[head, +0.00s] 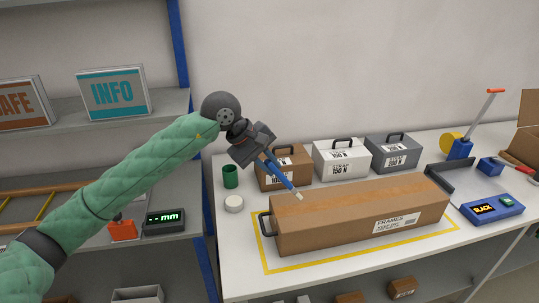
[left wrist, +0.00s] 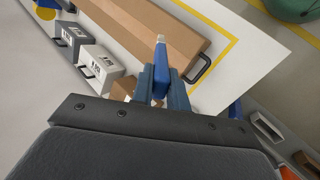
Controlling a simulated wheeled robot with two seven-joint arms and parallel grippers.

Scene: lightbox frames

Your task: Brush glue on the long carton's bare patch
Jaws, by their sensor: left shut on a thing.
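The long brown carton (head: 350,212) lies inside a yellow outline on the white table, with a black handle on its left end and a white "FRAMES" label on its front. My left gripper (head: 266,158) is shut on a blue brush (head: 280,176), which points down to the right. The brush's pale tip is at or just above the carton's top near the left end; I cannot tell whether it touches. In the left wrist view the brush (left wrist: 160,72) stands between the fingers, with the carton (left wrist: 150,25) beyond. I cannot make out a bare patch. My right gripper is out of view.
Behind the carton stand a brown case (head: 284,165), a white case (head: 341,158) and a grey case (head: 393,152). A green cup (head: 230,177) and a white round pot (head: 234,203) stand at the left. A blue "SLACK" device (head: 492,209) lies at the right.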

